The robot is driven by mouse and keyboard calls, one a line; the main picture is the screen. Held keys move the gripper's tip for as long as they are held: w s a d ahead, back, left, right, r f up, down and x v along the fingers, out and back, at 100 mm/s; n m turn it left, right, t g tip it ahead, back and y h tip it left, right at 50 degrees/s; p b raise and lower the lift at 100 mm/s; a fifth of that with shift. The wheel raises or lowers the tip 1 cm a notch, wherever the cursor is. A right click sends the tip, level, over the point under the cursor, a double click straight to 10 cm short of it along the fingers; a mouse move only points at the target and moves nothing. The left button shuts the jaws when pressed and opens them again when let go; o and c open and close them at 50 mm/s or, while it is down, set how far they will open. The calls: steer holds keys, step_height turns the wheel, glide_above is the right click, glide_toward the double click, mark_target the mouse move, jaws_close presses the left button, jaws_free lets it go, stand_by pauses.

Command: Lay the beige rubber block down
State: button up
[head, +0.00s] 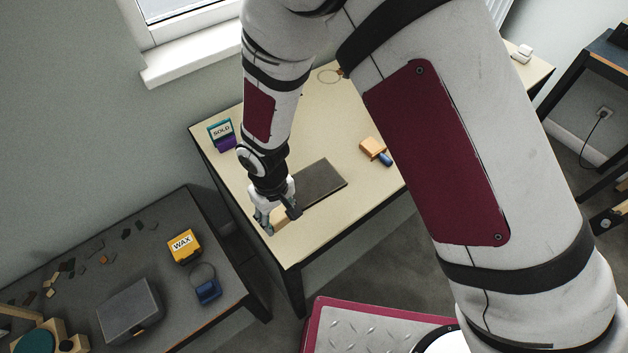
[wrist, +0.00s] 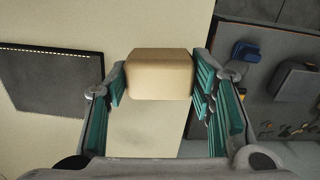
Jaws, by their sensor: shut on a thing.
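The beige rubber block (wrist: 160,75) is between the teal-padded fingers of my gripper (wrist: 158,84) in the wrist view. My gripper is shut on it. In the head view my gripper (head: 277,219) is over the near left end of the cream table (head: 330,215), and a bit of the block (head: 280,222) shows beside the fingers. Whether the block touches the table top cannot be told. A dark flat mat (head: 325,180) lies on the table just right of the gripper. It also shows at the left in the wrist view (wrist: 55,82).
An orange block and a blue piece (head: 374,148) lie farther right on the table. A SOLD box (head: 221,135) stands at its left edge. A lower dark bench (head: 225,318) with a WAX box (head: 183,246), a blue item (head: 207,291) and a grey case (head: 130,311) stands left.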

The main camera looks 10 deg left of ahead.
steer(key=shift+f, duration=0.25)
steer(key=shift+f, duration=0.35)
steer(key=shift+f+b, duration=0.4)
steer(key=shift+f, duration=0.25)
steer(key=o, duration=1.2)
steer(key=shift+r, duration=0.1)
step_height(320, 180, up, 12)
steer(key=shift+f, duration=0.1)
